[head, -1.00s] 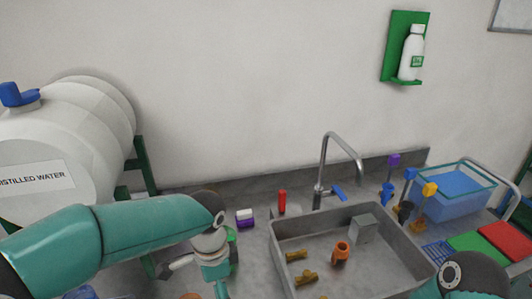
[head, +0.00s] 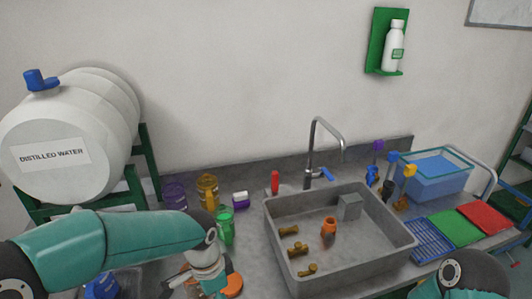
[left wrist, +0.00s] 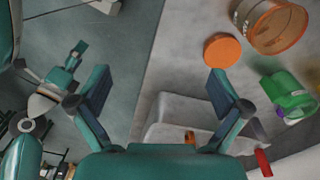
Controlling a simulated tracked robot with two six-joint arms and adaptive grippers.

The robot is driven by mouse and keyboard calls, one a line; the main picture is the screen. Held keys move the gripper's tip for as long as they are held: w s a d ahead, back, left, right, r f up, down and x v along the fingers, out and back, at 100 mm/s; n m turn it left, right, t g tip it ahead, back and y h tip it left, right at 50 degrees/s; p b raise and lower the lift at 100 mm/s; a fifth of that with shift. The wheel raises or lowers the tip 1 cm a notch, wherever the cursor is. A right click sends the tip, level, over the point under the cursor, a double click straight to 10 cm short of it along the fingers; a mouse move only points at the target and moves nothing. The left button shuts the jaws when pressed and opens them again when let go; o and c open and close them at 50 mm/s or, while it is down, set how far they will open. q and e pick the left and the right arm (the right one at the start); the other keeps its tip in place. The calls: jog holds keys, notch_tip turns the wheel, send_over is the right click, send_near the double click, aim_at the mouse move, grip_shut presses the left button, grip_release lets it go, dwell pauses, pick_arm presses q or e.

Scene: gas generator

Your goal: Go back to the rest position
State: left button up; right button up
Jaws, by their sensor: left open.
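My left gripper (head: 190,284) is at the bottom of the head view, low over the front left of the counter and partly cut off. In the left wrist view its two fingers (left wrist: 158,95) are spread wide with nothing between them. An orange lid (left wrist: 222,50) lies on the counter beyond one fingertip, apart from it. My right arm (head: 465,275) shows at the lower right of the head view, its gripper out of frame. What looks like my right gripper (left wrist: 72,58) shows small in the left wrist view; its jaw state is unclear.
A grey sink (head: 285,262) holds several brass pieces and an orange part. Green (head: 225,227), yellow (head: 208,192) and purple (head: 174,194) jars stand left of it. A distilled water tank (head: 65,135) stands at the left. A blue bin (head: 440,180) and coloured mats are at the right.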

pick_arm(q)
jog(key=s+a+f+n+h, duration=0.1)
jog(key=s+f+n+h, duration=0.1)
jog(key=s+f+n, duration=0.8)
jog(key=s+a+f+n+h, duration=0.1)
jog(key=s+f+n, duration=0.4)
jog(key=f, duration=0.9)
notch_tip(320, 180, down, 10)
jog(key=m+b, duration=0.1)
jog(key=b, duration=0.9)
jog(key=shift+d+f+t, duration=0.15)
jog(key=shift+d+t, duration=0.1)
jog(key=shift+t, duration=0.15)
